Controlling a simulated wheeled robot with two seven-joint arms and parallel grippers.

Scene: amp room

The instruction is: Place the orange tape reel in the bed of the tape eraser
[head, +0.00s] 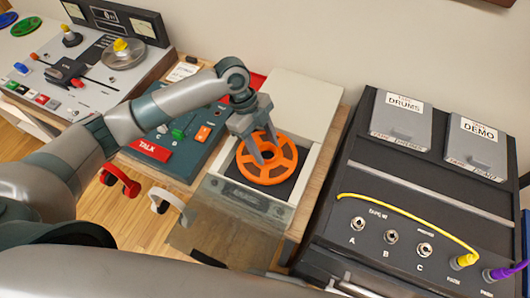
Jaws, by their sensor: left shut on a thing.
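The orange tape reel (283,167) is a spoked ring lying nearly flat over the dark bed (234,170) of the cream tape eraser (301,97). My left gripper (266,150) reaches down from above and is shut on the reel near its hub and spokes. The reel covers most of the bed. I cannot tell whether it touches the bed or hangs just above it. My right gripper is not in view.
A clear panel (218,232) extends at the eraser's front. Left of it stands a teal box with buttons (180,133). A black patch unit (375,185) with yellow (400,200) and purple (507,269) cables stands right. A tape deck (100,88) is at far left.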

